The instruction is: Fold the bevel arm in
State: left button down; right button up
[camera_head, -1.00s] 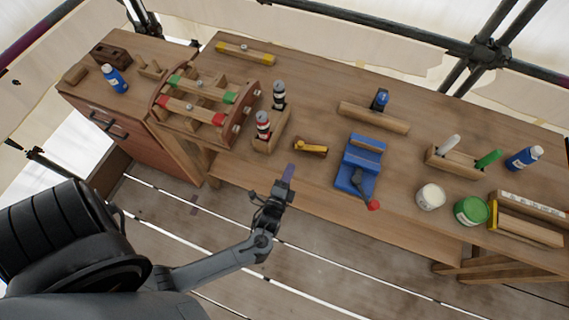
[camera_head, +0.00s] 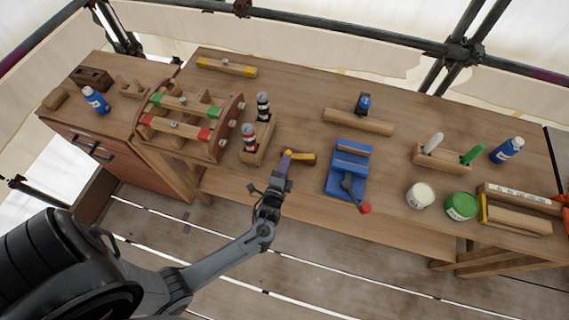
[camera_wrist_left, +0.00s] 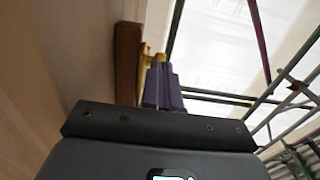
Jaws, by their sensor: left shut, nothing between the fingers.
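The bevel (camera_head: 303,158) lies on the bench near its front edge, with a wooden stock and a yellow arm. In the left wrist view its brown wooden stock (camera_wrist_left: 127,62) stands left of the fingers, and part of the yellow arm (camera_wrist_left: 147,54) shows just beyond the fingertips. My left gripper (camera_head: 287,156) is shut and empty, with its purple fingertips at the bevel's left end. The fingers also show in the left wrist view (camera_wrist_left: 160,80). I cannot tell whether they touch the yellow arm. The fingers partly hide the bevel. My right gripper is not in view.
A stand with red and black banded pieces (camera_head: 257,150) is left of the bevel. A blue tool with a red-knobbed lever (camera_head: 350,163) is to its right. A long wooden block (camera_head: 358,122) lies behind. The bench between these is clear.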

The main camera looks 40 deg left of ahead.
pick_arm(q)
jog(key=shift+w+a+r+m+t+h+p, duration=0.2)
jog(key=shift+a+m+t+h+p, duration=0.15)
jog(key=shift+m+h+p, duration=0.2)
jog(key=shift+w+a+m+h, duration=0.15)
jog(key=shift+a+m+h, duration=0.25)
jog(key=shift+h, duration=0.25)
jog(key=shift+w+a+f+m+t+h+p, duration=0.1)
jog(key=shift+w+a+m+t+h+p, duration=0.25)
jog(key=shift+a+m+h, duration=0.25)
jog(key=shift+w+a+f+h, duration=0.1)
jog(key=shift+w+a+h, duration=0.15)
jog(key=shift+w+h, duration=0.1)
